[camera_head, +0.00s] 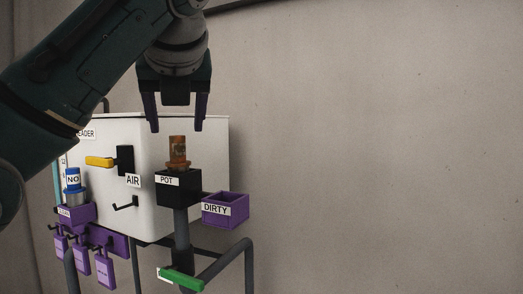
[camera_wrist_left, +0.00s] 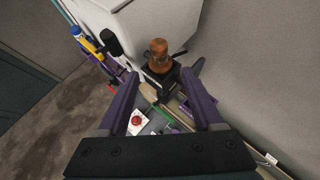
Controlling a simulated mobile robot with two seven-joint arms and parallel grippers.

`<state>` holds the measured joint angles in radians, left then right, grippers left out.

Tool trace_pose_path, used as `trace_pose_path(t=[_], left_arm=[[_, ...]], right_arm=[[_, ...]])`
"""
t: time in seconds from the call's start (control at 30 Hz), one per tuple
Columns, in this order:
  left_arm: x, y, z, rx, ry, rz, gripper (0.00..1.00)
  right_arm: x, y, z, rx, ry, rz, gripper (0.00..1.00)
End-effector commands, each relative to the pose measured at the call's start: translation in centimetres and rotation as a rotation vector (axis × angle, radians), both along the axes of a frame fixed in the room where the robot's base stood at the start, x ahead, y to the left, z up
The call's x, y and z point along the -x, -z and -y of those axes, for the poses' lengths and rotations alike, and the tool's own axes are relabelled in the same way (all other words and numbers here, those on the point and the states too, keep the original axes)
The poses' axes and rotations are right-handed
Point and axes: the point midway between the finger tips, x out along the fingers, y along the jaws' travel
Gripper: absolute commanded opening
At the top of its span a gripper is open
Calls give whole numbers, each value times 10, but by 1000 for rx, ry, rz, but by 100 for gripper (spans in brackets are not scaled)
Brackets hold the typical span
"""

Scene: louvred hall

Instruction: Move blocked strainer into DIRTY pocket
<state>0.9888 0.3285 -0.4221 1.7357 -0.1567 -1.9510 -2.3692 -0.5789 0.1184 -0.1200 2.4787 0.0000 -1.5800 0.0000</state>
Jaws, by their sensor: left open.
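The blocked strainer appears as an orange-brown cylinder (camera_head: 178,152) standing upright in the black POT holder (camera_head: 178,189). It also shows in the left wrist view (camera_wrist_left: 158,52), beyond the fingertips. The purple DIRTY pocket (camera_head: 238,212) is to the right of the pot and slightly lower; its inside looks empty from here. My left gripper (camera_head: 177,128) is open, pointing down just above the strainer and apart from it. In the left wrist view its two purple fingers (camera_wrist_left: 162,90) are spread with nothing between them. My right gripper is not in view.
A white header box (camera_head: 200,135) stands behind the pot, with a yellow lever (camera_head: 100,161) and an AIR label. A blue-topped strainer (camera_head: 73,181) sits in a purple holder at left, above hanging purple tags (camera_head: 105,270). A green handle (camera_head: 182,279) is below. The right side is bare wall.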

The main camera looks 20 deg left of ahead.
Motion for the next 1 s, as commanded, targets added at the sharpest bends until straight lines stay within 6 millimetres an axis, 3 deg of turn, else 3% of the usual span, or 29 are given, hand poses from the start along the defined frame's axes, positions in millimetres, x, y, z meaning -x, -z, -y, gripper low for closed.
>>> trace_pose_path(t=[0.17,0.7,1.0], left_arm=[[-6,2,-7,-16,6,-10,68],[-53,44,-45,-14,6,-7,68],[-63,53,-53,-14,7,-4,68]], right_arm=[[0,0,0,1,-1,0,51],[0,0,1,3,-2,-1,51],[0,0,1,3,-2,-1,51]])
